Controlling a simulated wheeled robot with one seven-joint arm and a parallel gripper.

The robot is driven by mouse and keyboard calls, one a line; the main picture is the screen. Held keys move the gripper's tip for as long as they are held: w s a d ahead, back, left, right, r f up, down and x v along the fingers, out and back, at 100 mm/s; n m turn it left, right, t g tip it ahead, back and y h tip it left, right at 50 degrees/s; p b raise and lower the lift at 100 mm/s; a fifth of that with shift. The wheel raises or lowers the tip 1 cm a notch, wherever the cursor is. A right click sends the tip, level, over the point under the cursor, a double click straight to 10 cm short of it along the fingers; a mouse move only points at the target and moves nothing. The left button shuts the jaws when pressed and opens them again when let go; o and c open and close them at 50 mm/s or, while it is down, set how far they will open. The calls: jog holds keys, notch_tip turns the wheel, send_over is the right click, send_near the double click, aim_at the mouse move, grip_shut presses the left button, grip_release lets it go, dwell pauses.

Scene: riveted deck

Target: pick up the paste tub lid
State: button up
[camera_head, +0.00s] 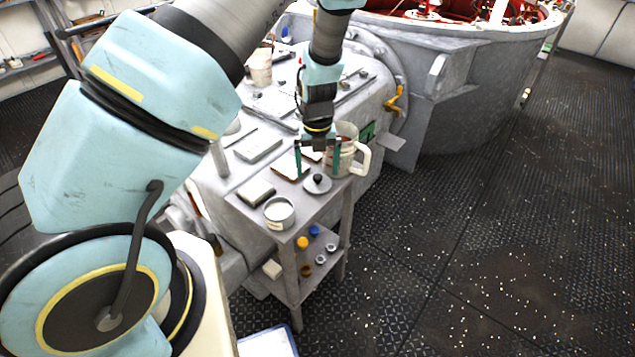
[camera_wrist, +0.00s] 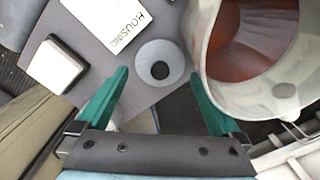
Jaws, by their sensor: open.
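The paste tub lid (camera_head: 317,185) is a small grey disc with a black knob, lying flat near the edge of a small grey table. In the wrist view the lid (camera_wrist: 160,68) shows between the tips of my two green fingers. My gripper (camera_head: 317,168) is open and empty, pointing down above the lid; it also shows in the wrist view (camera_wrist: 158,76). The fingers appear apart from the lid. An open white tub (camera_head: 279,214) stands at the table's near corner.
A large pitcher (camera_head: 343,153) with a reddish inside stands close beside my right finger; it also shows in the wrist view (camera_wrist: 215,75). A dark-edged block (camera_head: 256,192) and a "HOUSING" booklet (camera_wrist: 112,25) lie nearby. The lower shelf (camera_head: 318,277) holds several small items.

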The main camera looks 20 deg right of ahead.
aim_at(317, 176)
notch_tip(317, 176, down, 4)
jog(key=shift+r, duration=0.25)
jog(key=c, duration=1)
jog(key=shift+r, duration=0.1)
